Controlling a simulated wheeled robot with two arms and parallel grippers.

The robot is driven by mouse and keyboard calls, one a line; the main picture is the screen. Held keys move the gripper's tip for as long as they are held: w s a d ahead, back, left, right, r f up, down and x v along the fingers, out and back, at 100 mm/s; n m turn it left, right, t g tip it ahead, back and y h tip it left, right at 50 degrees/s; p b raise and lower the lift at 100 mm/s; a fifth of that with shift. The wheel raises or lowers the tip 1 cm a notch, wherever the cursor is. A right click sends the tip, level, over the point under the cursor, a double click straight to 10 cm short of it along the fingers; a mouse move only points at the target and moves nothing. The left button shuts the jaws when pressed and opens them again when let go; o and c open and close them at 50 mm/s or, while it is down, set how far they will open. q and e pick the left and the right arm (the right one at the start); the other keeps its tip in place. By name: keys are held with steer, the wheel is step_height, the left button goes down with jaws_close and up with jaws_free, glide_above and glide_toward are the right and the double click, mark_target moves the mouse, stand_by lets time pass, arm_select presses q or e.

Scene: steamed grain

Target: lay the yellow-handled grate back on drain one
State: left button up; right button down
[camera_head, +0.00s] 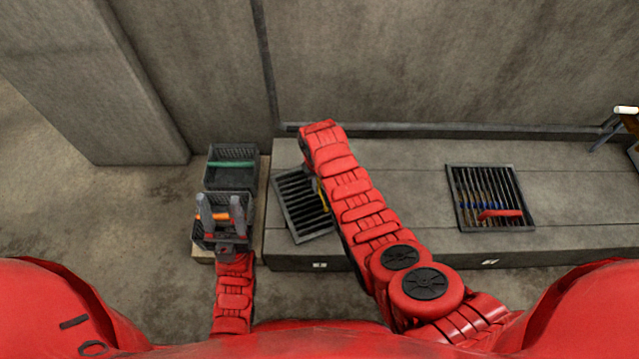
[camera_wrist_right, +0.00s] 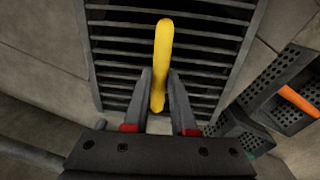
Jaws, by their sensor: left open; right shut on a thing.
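The yellow-handled grate (camera_head: 292,206) is a dark slatted panel at the left end of the concrete ledge, turned slightly askew to the ledge edges. Its yellow handle (camera_wrist_right: 164,40) stands out in the right wrist view, with the grate's slats (camera_wrist_right: 215,58) behind it. My right gripper (camera_wrist_right: 160,78) is shut on the handle. In the head view my right arm hides that gripper and most of the handle. Drain one's opening is not visible, and I cannot tell whether the grate rests or hangs above it. My left gripper (camera_head: 220,203) is open over the front crate (camera_head: 246,243).
An orange-handled item (camera_head: 212,216) lies in the front crate; a green-handled one (camera_head: 230,164) is in the rear crate (camera_head: 208,182). A second grate (camera_head: 458,190) with a red handle (camera_head: 500,214) is on the right. A wall rises behind.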

steer(key=c, duration=0.7)
jaws_free()
steer(key=shift+o, duration=0.2)
step_height(320, 180, up, 17)
steer(key=p, duration=0.6)
steer(key=shift+a+r+p, duration=0.15)
steer(key=shift+a+p, duration=0.15)
steer(key=shift+a, duration=0.05)
